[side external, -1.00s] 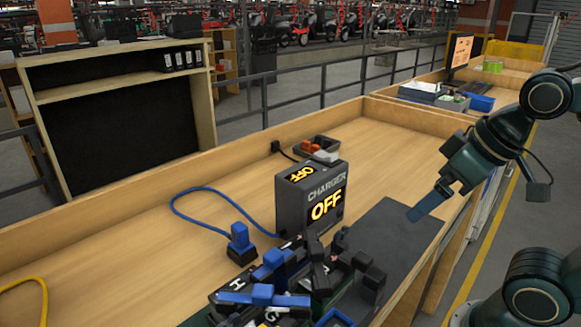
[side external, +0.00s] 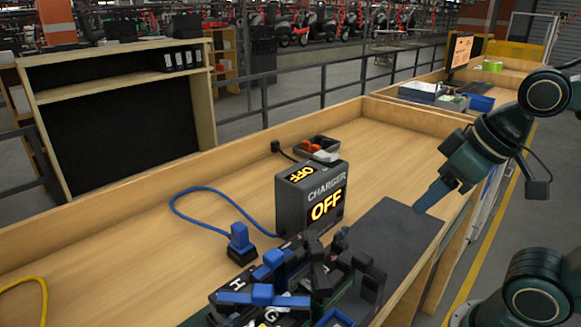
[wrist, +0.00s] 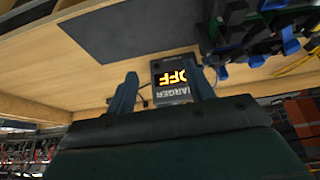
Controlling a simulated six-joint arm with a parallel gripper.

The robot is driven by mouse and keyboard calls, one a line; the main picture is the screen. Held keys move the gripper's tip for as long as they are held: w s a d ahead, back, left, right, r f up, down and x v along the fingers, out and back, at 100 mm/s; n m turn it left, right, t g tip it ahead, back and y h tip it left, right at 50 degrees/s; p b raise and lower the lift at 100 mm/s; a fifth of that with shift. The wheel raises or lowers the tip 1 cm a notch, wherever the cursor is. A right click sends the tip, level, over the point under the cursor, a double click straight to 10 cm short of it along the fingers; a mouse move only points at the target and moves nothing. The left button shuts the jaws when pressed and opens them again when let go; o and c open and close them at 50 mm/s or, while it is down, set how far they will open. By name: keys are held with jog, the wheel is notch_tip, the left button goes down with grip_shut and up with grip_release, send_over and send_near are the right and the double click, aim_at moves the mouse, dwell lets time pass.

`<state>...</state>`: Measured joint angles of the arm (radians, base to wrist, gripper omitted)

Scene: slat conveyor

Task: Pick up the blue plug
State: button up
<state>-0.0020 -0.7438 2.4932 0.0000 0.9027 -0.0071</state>
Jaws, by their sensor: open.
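The blue plug (side external: 239,237) stands upright on a small dark base on the wooden bench, left of the charger. A blue cable (side external: 190,196) loops from near it toward the dark grey charger box (side external: 309,197), whose display reads OFF. In the wrist view the charger (wrist: 171,83) shows between and beyond my fingers. Several blue pieces are at the upper right there, and I cannot tell which is the plug. My gripper (side external: 428,203) is open and empty, above the right side of the bench, well right of the plug. Both fingers of my gripper show in the wrist view (wrist: 161,78).
A pile of black and blue parts (side external: 270,285) lies in front of the charger, close to the plug. A dark mat (side external: 395,240) lies clear beneath my gripper. A small tray (side external: 318,146) with orange pieces is behind. A yellow cable (side external: 30,283) lies far left.

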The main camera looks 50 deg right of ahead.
jog(key=w+a+r+n+g, duration=0.1)
jog(key=w+a+r+n, duration=0.1)
jog(key=w+r+n, duration=0.35)
jog(key=n+g, duration=0.5)
jog(key=n, duration=0.7)
send_over(239, 225)
notch_tip(239, 225, down, 4)
jog(key=shift+s, duration=0.1)
jog(key=shift+f, duration=4.35)
jog(key=shift+f, duration=0.1)
jog(key=shift+f, duration=2.5)
